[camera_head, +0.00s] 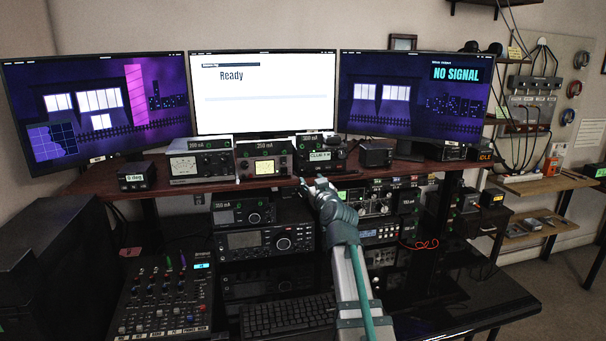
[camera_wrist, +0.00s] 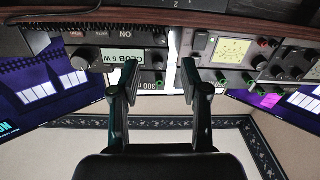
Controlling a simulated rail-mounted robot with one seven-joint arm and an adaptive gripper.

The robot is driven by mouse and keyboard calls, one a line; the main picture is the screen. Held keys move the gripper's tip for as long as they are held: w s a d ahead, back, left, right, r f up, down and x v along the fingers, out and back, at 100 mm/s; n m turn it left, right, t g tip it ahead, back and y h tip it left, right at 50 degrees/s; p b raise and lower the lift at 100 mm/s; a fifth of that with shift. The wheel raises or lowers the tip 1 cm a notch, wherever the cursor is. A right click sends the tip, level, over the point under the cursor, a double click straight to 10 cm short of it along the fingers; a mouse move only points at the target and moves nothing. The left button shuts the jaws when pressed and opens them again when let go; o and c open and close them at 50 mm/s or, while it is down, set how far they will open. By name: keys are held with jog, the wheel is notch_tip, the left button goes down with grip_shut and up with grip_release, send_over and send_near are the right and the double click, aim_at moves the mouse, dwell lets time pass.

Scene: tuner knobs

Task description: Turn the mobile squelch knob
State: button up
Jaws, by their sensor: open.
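The radio labelled "CLUB" (camera_head: 308,146) stands on the wooden shelf in the head view. In the wrist view, which is upside down, this radio (camera_wrist: 125,40) has a large round knob (camera_wrist: 83,58) at the left and a small dark knob (camera_wrist: 157,57) near its right end. I cannot read which knob is the squelch. My gripper (camera_wrist: 158,72) is open, and the small knob shows between its fingertips. I cannot tell whether the fingers touch it. In the head view my gripper (camera_head: 316,184) is in front of the shelf edge, just below this radio.
A meter unit with a lit yellow display (camera_head: 264,166) stands beside the radio, and another meter unit (camera_head: 199,162) is farther left. The wooden shelf (camera_head: 100,180) runs under them. More radios (camera_head: 265,241) sit below, and three monitors stand behind.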

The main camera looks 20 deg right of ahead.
aim_at(304, 171)
jog(key=w, duration=0.2)
jog(key=w+d, duration=0.1)
jog(key=w, duration=0.2)
jog(key=w+p, duration=0.1)
jog(key=w, duration=0.2)
jog(key=shift+d, duration=0.15)
grip_shut()
